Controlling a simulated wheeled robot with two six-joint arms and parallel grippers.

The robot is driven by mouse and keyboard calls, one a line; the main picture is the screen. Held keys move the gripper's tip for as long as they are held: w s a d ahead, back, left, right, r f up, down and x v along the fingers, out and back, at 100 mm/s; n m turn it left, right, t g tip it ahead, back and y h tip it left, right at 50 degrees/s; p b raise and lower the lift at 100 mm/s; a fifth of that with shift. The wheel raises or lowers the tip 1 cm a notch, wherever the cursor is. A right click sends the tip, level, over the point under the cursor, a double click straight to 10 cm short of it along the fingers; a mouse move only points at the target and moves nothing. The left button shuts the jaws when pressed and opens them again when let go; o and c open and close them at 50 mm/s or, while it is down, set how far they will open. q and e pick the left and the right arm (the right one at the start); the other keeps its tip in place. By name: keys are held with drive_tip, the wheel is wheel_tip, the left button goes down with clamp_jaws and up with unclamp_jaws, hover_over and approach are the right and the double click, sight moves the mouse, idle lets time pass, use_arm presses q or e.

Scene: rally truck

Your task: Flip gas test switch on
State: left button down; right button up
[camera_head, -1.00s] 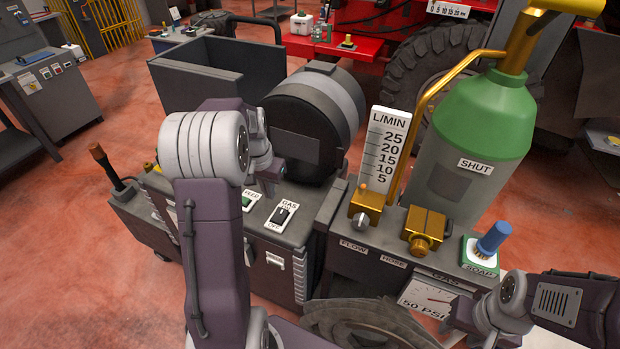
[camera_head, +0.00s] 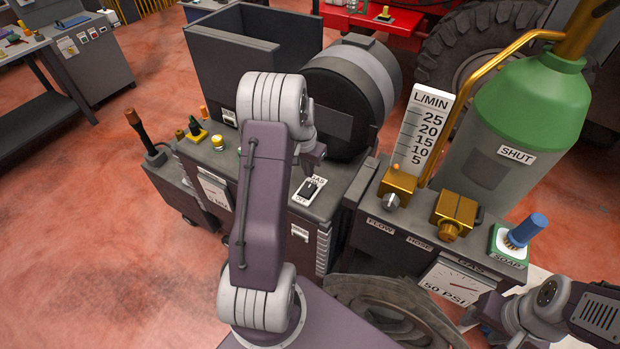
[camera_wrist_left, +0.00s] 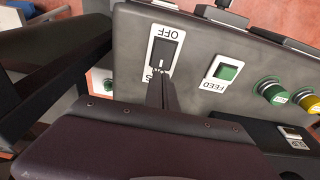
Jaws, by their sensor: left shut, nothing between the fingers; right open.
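The gas test switch (camera_head: 311,189) is a black rocker on a white plate marked GAS and OFF, on top of the grey welder cabinet (camera_head: 262,196). In the left wrist view the switch (camera_wrist_left: 163,52) appears upside down, with OFF at the top. My left gripper (camera_head: 315,157) is shut and empty, close to the GAS end of the plate. In the wrist view its fingertips (camera_wrist_left: 164,84) overlap that end and partly hide the lettering. I cannot tell whether they touch the rocker, or which way it is set. My right gripper (camera_head: 468,318) is open at the lower right.
A green FEED button (camera_wrist_left: 226,72) and other knobs sit beside the switch. A black wire drum (camera_head: 345,95) stands behind it. To the right are the brass flow valve (camera_head: 397,186), the L/MIN scale (camera_head: 428,125), the green gas cylinder (camera_head: 525,110) and a soap pot with brush (camera_head: 525,232).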

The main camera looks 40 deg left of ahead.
sight(311, 184)
use_arm(q)
drive_tip(key=f, duration=0.3)
drive_tip(key=f+p, duration=0.1)
drive_tip(key=f, duration=0.1)
drive_tip(key=shift+w+a+f, duration=0.15)
drive_tip(key=shift+w, duration=0.25)
drive_tip(key=shift+f, duration=0.3)
drive_tip(key=shift+w+p, duration=0.1)
drive_tip(key=shift+p, duration=0.25)
drive_tip(key=shift+f+g, duration=0.15)
drive_tip(key=shift+g, duration=0.25)
drive_tip(key=shift+w+f, duration=0.15)
drive_tip(key=shift+s+r+p, duration=0.3)
drive_tip(key=shift+s+r, duration=0.05)
drive_tip(key=shift+s, duration=0.45)
drive_tip(key=shift+d+r, duration=0.1)
drive_tip(key=shift+d, duration=0.1)
